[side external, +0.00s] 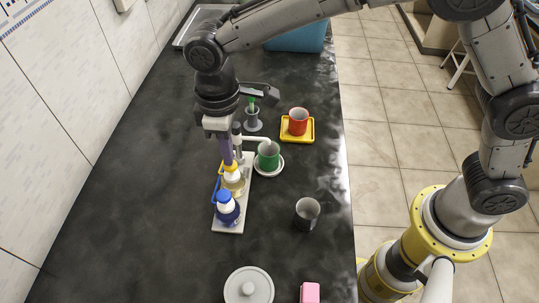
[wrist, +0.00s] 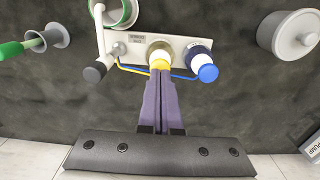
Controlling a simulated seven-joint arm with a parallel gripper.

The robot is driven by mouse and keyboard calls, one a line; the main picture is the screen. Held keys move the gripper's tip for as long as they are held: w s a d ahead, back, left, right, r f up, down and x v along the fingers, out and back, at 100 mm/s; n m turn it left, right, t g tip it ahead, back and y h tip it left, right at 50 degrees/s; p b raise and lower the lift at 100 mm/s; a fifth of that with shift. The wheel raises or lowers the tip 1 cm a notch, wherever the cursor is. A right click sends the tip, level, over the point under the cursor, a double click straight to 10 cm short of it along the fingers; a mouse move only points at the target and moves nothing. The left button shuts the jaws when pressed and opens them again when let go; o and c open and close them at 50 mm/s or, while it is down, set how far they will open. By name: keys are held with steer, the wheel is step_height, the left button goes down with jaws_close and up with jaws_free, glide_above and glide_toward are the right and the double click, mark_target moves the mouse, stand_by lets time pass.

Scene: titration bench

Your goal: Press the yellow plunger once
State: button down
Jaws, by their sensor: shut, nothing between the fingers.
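The yellow plunger (side external: 230,167) tops a pale dispenser bottle (side external: 233,182) in the middle of a light base plate (side external: 229,226). It also shows in the wrist view (wrist: 160,60), with the fingertips overlapping its near edge. My gripper (side external: 227,162) is shut and empty, pointing down right at the yellow plunger. In the wrist view the two purple fingers (wrist: 160,76) lie together. I cannot tell whether the tips touch the plunger or hover just above it. Part of the plunger's top is hidden by the fingers.
A blue-topped bottle (side external: 225,210) stands close in front of the yellow one; a dark-topped dispenser (wrist: 97,73) stands on its other side. A green cup (side external: 268,158) sits under a white spout on a saucer. A grey cup (side external: 307,212) and lidded pot (side external: 248,287) stand apart.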

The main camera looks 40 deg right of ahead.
steer(key=shift+f, duration=1.1)
steer(key=shift+r, duration=1.5)
steer(key=shift+r, duration=3)
steer(key=shift+d, duration=0.1)
